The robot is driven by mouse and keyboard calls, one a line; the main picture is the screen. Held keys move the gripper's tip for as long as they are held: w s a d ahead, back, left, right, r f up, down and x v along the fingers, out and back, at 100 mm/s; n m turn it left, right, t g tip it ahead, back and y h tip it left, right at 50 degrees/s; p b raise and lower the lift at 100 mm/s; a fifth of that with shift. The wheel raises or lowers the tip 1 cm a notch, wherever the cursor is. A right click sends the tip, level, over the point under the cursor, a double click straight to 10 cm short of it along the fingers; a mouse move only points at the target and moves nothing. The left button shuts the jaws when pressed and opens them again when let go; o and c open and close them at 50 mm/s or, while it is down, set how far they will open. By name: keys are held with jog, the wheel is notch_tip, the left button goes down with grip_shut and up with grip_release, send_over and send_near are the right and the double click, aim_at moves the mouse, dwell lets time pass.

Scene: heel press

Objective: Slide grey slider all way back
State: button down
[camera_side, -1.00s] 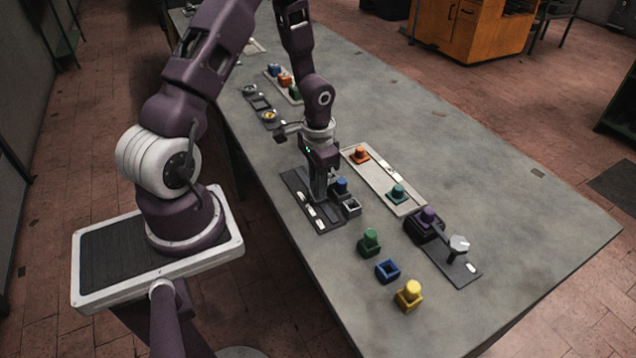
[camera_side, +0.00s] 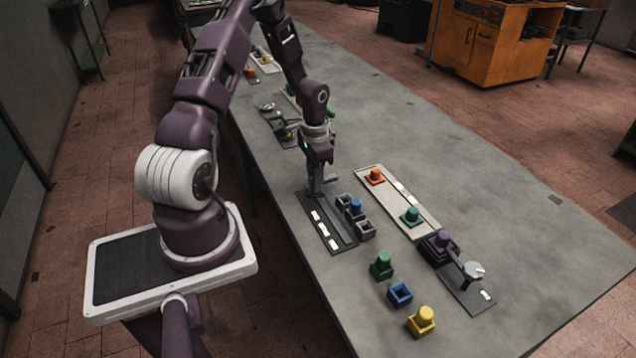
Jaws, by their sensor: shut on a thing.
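My gripper (camera_side: 318,188) points down at the far end of a dark track plate (camera_side: 341,236). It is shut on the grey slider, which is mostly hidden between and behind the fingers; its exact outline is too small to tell. The plate carries several white marks along its left side and a bare groove running toward the near end. A blue peg (camera_side: 356,206) stands beside the plate's right edge, between two small grey sockets, a farther one (camera_side: 343,201) and a nearer one (camera_side: 366,229).
Nearer are a green peg (camera_side: 381,265), a blue socket (camera_side: 400,295), a yellow peg (camera_side: 422,320) and a dark plate (camera_side: 467,290) with a white knob (camera_side: 474,270).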

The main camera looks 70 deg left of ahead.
jog(key=shift+a, duration=0.35)
jog(key=c, duration=1.5)
grip_release()
jog(key=shift+c, duration=0.2)
jog(key=shift+o, duration=1.3)
notch_tip(320, 180, up, 7)
jog(key=shift+r, duration=0.1)
jog(key=shift+d+r, duration=0.1)
